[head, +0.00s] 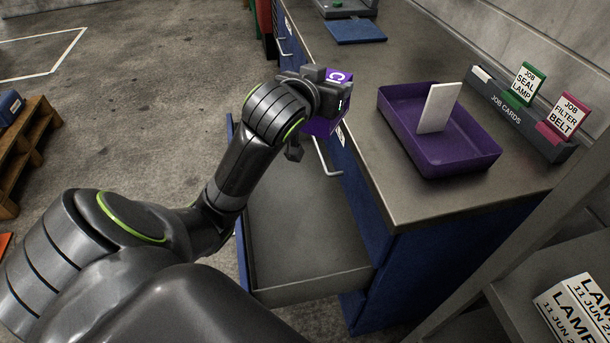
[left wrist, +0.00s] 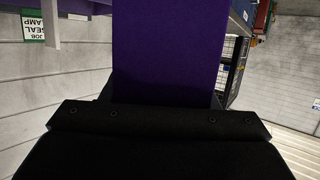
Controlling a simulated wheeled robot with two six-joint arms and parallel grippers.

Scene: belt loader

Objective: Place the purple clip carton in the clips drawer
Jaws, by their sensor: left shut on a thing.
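The purple clip carton (head: 318,127) is held in my left gripper (head: 318,95), above the far part of an open drawer (head: 300,228). The gripper and wrist hide part of the carton; a white letter C shows on its top. In the left wrist view the purple carton (left wrist: 165,50) fills the middle, right in front of the dark gripper body (left wrist: 160,125). The drawer is pulled out from the blue cabinet, and its visible floor is bare grey. My arm covers the drawer's left side. I cannot read a label on this drawer. My right gripper is not in view.
A purple tray (head: 428,162) with a white card (head: 439,107) stands on the worktop beside the drawer. A job card holder (head: 520,115) is behind it. A drawer handle (head: 326,158) sits close to the carton. A grey shelf (head: 530,290) stands at the lower right.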

